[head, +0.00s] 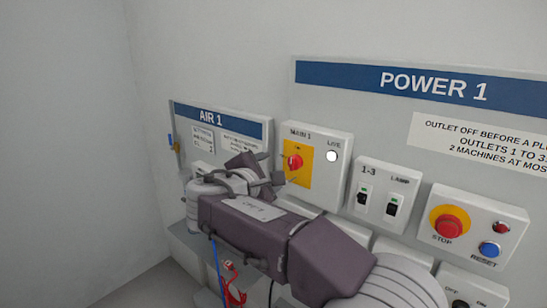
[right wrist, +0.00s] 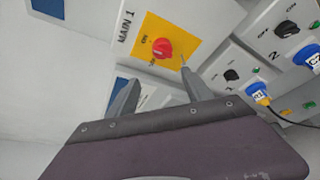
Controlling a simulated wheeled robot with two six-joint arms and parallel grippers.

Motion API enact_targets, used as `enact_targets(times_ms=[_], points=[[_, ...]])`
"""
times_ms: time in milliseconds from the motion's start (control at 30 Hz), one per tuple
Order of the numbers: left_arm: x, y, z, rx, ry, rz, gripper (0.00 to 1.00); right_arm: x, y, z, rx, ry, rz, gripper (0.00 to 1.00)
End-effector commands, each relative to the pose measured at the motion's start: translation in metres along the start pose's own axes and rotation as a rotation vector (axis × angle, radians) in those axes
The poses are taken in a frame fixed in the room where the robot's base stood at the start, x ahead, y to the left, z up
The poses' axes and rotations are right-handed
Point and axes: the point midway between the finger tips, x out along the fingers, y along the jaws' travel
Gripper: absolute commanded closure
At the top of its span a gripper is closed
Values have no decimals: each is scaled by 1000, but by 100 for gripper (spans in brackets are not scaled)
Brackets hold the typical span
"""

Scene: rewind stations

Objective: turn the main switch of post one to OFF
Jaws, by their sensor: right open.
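The main switch is a red rotary knob (head: 295,162) on a yellow plate, on the white box marked MAIN 1 (head: 318,141) of the POWER 1 board. It also shows in the right wrist view as a red knob (right wrist: 162,47), with an ON mark beside it. The way its handle points is too small to read surely. My right gripper (head: 274,169) is just left of and below the knob in the head view. In the right wrist view its open, empty fingers (right wrist: 160,73) point at the yellow plate, with the knob beyond the gap, seemingly apart from it. My left gripper is out of view.
A LIVE lamp (head: 332,156) beside the knob looks white. Right of it are the 1-3 and LAMP switches (head: 379,201), a red STOP button (head: 450,225) and a blue RESET button (head: 489,249). The AIR 1 board (head: 232,127) is left. Blue plugs (right wrist: 260,97) sit in outlets nearby.

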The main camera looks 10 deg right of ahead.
Motion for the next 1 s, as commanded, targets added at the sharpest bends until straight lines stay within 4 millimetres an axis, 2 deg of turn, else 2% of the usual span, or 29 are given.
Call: enact_targets(times_ms=[167, 400, 600, 933, 1000], points=[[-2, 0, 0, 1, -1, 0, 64, 6, 1, 2, 0, -6, 0, 41], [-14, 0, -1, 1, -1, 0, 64, 55, 2, 3, 0, -6, -3, 41], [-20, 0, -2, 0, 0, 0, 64, 85, 1, 3, 2, -4, -1, 41], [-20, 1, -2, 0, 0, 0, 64, 91, 0, 1, 3, -1, 0, 41], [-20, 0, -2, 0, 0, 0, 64, 91, 0, 1, 3, -1, 0, 60]])
